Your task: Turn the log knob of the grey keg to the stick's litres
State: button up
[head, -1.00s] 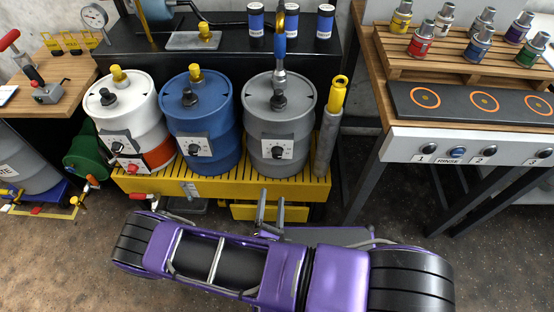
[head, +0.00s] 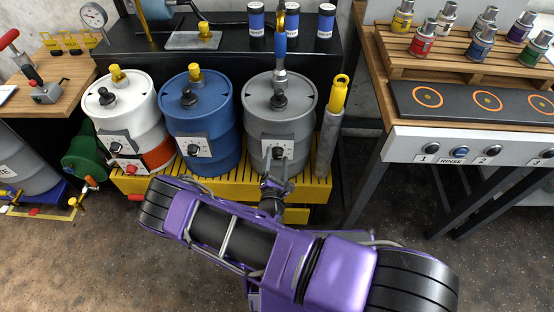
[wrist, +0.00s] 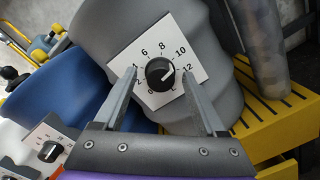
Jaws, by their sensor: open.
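The grey keg (head: 262,118) stands right of the blue keg. The black log knob (wrist: 160,74) has a white mark pointing up and right, roughly between 10 and 12. My gripper (wrist: 164,84) is open, one finger on each side of the knob with gaps to it; depth contact cannot be told. In the head view my gripper (head: 279,168) is in front of the dial and partly covers it.
The blue keg (head: 197,105) and white keg (head: 120,105) stand to the left, on the yellow slatted pallet (head: 318,188). A grey cylinder with a yellow top (head: 329,135) stands close to the grey keg's right. Open floor lies in front.

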grip_shut()
dwell(0.3)
jog(key=n, duration=0.5)
jog(key=shift+n+p, duration=0.3)
jog(key=n, duration=0.6)
jog(key=shift+f+y, duration=0.1)
jog(key=shift+y, duration=0.2)
jog(key=n, duration=0.7)
jog(key=shift+t, duration=0.3)
jog(key=n, duration=0.5)
jog(key=shift+d+n+y, duration=0.1)
jog(key=shift+n+y, duration=0.2)
jog(key=shift+n, duration=0.1)
jog(key=shift+s, duration=0.1)
